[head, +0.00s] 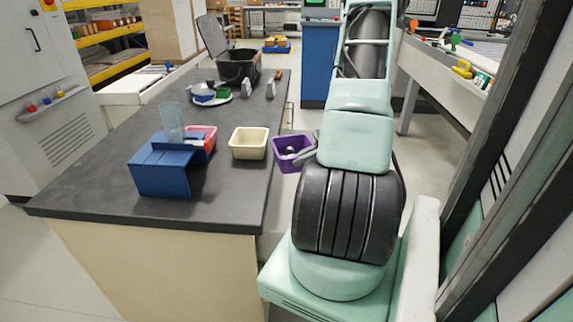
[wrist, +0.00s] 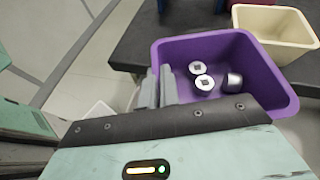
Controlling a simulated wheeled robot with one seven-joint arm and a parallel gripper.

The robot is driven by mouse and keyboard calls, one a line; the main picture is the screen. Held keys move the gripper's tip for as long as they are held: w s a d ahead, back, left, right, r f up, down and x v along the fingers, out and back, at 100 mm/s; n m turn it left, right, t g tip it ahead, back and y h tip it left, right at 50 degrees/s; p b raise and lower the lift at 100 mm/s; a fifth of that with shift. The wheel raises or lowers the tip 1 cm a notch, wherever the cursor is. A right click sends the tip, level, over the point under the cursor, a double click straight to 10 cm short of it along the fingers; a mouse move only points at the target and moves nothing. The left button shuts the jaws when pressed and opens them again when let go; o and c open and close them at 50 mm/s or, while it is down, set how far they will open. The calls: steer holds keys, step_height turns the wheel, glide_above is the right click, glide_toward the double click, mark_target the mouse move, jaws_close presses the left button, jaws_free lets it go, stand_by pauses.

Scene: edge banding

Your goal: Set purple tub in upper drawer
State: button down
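The purple tub (head: 284,142) is just off the right edge of the dark counter in the head view, seemingly held in the air. In the wrist view the tub (wrist: 262,88) is tilted in the picture and holds several small silver metal parts (wrist: 204,84). My gripper (wrist: 158,88) has one grey finger outside and one inside the tub's near left wall, closed on that wall. In the head view my gripper (head: 303,155) is partly hidden by my arm. The upper drawer cannot be clearly made out; a pale surface (head: 270,215) shows below the tub beside the counter.
A cream tub (head: 249,152) stands near the counter's right edge. Left of it are a blue stand (head: 160,172), a pink-red tub (head: 210,138) and a clear cylinder (head: 172,120). A dark bin (head: 238,68) stands farther back on the counter (head: 90,175).

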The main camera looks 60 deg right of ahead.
steer(key=shift+s+d+f+b, duration=0.15)
steer(key=shift+f+b, duration=0.15)
steer(key=f+m+t+h+b, duration=0.1)
steer(key=f+m+h+b, duration=0.1)
steer(key=f+b, duration=0.3)
steer(key=w+f+m+t+h+b, duration=0.1)
steer(key=f+m+h+b, duration=0.2)
steer(key=f, duration=0.7)
steer(key=f+m+t+h+b, duration=0.1)
steer(key=f+m+h+b, duration=0.2)
steer(key=f+b, duration=0.4)
steer(key=shift+w+d+f+h, duration=0.2)
steer(key=shift+w+f+h, duration=0.15)
steer(key=shift+f+h, duration=0.35)
glide_above(276, 222)
steer(key=shift+s+f, duration=0.1)
steer(key=shift+s, duration=0.05)
steer(key=shift+w+f, duration=0.15)
steer(key=shift+w, duration=0.05)
steer(key=shift+f, duration=0.45)
